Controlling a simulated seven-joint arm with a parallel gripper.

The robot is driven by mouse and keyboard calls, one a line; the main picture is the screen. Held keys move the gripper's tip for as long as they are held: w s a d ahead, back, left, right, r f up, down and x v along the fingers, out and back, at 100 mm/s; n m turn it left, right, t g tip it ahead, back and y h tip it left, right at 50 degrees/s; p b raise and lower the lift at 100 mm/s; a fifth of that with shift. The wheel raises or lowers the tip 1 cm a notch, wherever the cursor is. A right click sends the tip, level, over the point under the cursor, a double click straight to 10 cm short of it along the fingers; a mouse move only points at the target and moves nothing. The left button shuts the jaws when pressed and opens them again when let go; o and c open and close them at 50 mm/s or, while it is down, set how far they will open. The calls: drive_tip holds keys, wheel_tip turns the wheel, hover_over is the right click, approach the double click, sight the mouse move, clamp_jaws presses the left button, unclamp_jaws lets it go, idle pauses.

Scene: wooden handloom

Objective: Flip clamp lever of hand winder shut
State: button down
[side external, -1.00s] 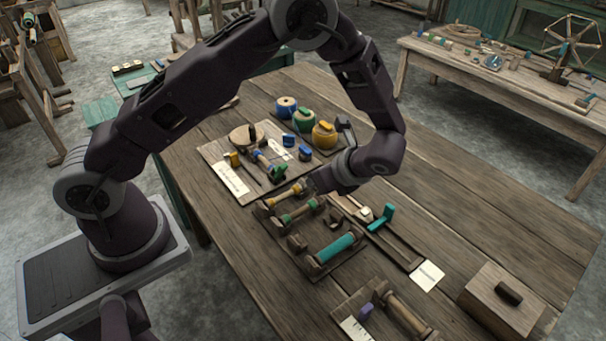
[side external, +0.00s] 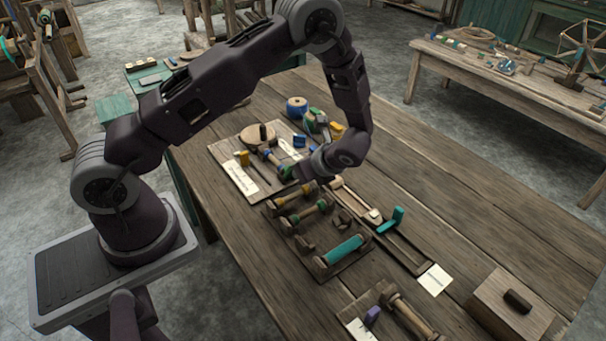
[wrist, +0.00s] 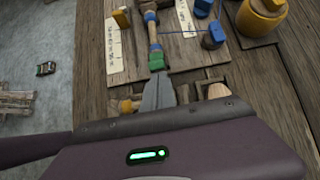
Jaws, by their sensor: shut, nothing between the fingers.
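The hand winder seems to be the wooden spindle assembly on the labelled board (side external: 229,174), with a round wooden disc (side external: 257,137) and a blue-and-green banded spindle. The wrist view shows the spindle (wrist: 153,35) and a green part (wrist: 156,60) at its near end. I cannot tell for sure whether this green part is the clamp lever. My gripper (wrist: 157,80) is shut and empty, its grey fingertips right at the green part; contact is unclear. In the side view my gripper (side external: 294,173) is at the board's near right edge, partly hidden by my wrist.
A rack with a teal roller (side external: 345,249) lies in front of my gripper. Yellow (wrist: 262,15) and blue (wrist: 213,36) pieces stand beyond. The right table half is mostly clear.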

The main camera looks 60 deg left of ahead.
drive_tip(key=a+r+h, duration=0.2)
drive_tip(key=a+h, duration=0.1)
drive_tip(key=shift+a, duration=0.1)
idle(0.6)
drive_tip(key=shift+r, duration=0.2)
drive_tip(key=shift+r, duration=0.65)
